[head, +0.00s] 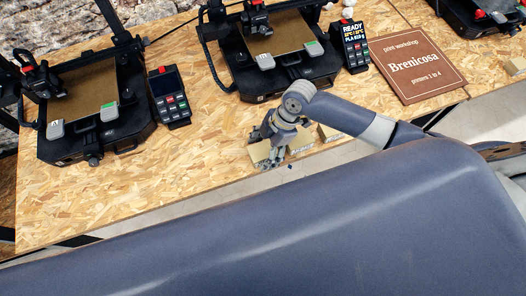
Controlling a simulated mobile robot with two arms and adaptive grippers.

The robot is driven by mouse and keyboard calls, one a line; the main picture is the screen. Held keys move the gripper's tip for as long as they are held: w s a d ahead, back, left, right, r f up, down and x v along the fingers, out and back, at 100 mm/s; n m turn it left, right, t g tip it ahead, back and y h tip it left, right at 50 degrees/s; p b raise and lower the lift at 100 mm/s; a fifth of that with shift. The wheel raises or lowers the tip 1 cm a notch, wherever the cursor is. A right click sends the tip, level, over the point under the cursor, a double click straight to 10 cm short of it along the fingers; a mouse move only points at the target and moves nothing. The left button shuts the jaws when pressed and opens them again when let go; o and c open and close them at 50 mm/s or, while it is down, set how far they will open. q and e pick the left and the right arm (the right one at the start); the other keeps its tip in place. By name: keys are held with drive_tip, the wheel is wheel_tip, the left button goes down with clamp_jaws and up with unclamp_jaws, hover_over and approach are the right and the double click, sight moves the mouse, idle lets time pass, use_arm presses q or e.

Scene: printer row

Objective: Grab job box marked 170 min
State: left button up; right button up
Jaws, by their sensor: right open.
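Small tan job boxes sit near the front edge of the wooden table. One box (258,151) is under my right gripper, a second box (301,143) is just right of the fingers, and a third box (328,132) is partly behind my right arm. My right gripper (269,151) is open and points down at the first box, covering part of it. I cannot tell whether its fingers straddle or touch that box. No minutes marking is readable on any box. My left gripper is out of view.
A black printer (88,105) stands at left with a dark-screened control panel (169,97). Another printer (275,50) has a panel reading READY (352,45). Another tan box (515,66) is at far right. The front-left tabletop is clear.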

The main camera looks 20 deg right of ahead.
drive_tip(key=shift+c, duration=0.6)
drive_tip(key=c, duration=1.1)
